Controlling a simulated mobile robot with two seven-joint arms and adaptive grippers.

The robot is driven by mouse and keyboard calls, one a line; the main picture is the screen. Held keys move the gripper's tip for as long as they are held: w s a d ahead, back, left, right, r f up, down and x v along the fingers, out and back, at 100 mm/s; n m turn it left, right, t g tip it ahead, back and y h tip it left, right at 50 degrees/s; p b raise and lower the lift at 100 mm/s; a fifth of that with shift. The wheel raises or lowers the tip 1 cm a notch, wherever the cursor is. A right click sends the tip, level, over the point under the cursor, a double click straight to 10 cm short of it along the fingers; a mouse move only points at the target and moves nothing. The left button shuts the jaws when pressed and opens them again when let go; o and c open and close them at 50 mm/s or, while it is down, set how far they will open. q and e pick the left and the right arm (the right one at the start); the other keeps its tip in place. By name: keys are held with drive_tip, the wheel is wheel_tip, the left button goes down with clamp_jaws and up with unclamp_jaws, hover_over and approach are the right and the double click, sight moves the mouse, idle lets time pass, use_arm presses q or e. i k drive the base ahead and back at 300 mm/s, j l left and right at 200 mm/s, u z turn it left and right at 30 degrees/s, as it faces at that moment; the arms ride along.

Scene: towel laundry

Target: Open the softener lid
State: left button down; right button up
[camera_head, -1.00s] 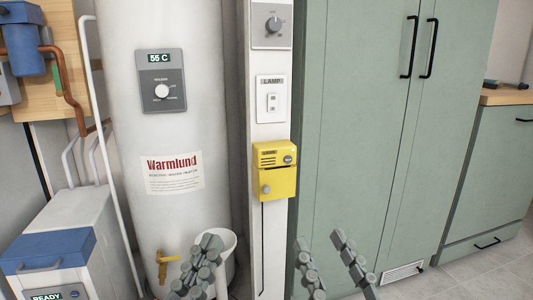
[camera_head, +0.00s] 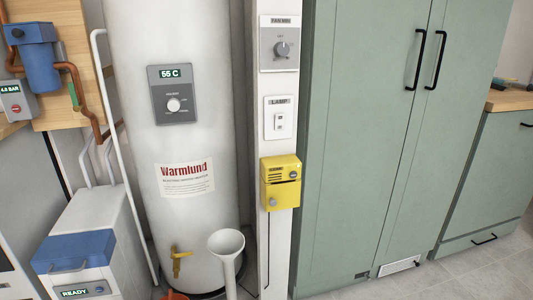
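The softener (camera_head: 95,217) is a white cabinet at the lower left, beside the tall water heater. Its blue lid (camera_head: 82,245) lies shut on the front part, with a grey bar handle (camera_head: 68,268) along the lid's front edge. A small display reading READY (camera_head: 74,292) is on the front below the lid, near the bottom edge of the picture. Neither of my grippers is in view, so I cannot see where they are relative to the lid.
The white Warmlund heater (camera_head: 190,130) has a brass tap (camera_head: 180,258) low down. A white funnel (camera_head: 227,243) stands right of the tap. A thin white pipe (camera_head: 117,150) runs down between softener and heater. Green cabinets (camera_head: 365,150) fill the right; grey floor (camera_head: 470,270) there is clear.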

sight(71, 252)
drive_tip(key=u, duration=1.45)
